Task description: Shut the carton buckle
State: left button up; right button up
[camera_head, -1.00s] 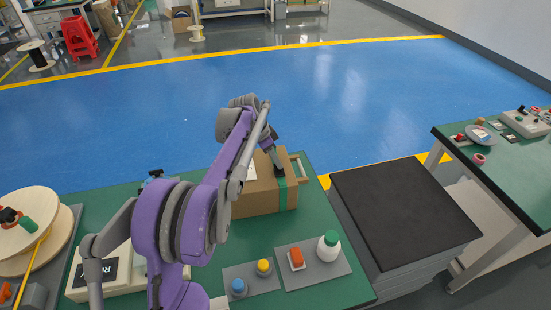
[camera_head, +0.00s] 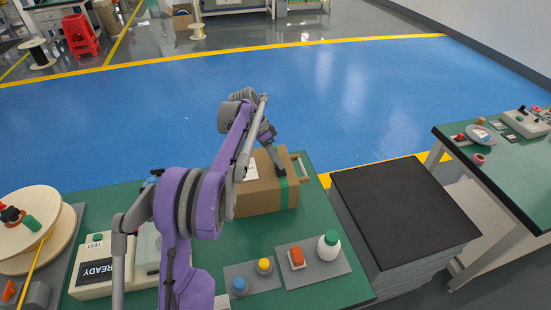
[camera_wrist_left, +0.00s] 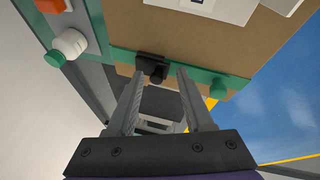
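The carton (camera_head: 258,196) is a brown box on the green table, with a green strap around its right end. In the left wrist view the carton (camera_wrist_left: 205,45) fills the top, and the green strap (camera_wrist_left: 205,78) crosses it. A black buckle (camera_wrist_left: 152,67) sits on the strap. My left gripper (camera_head: 281,174) is at the strapped end of the carton in the head view. In the left wrist view my left gripper (camera_wrist_left: 155,82) is open, its two fingers apart on either side of the buckle's near side. I cannot tell whether they touch it. My right gripper is not in view.
A grey mat (camera_head: 322,273) holds an orange block (camera_head: 297,257) and a white bottle (camera_head: 329,244) with a green cap. Blue and yellow pieces lie beside it. A box marked READY (camera_head: 98,272) stands at left. A dark-topped stack (camera_head: 405,215) stands right of the table.

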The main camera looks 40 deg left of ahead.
pick_arm(q)
jog(key=v, duration=1)
jog(key=shift+a+r+p, duration=0.2)
jog(key=shift+r+p, duration=0.15)
jog(key=shift+p, duration=0.05)
jog(key=shift+s, duration=0.1)
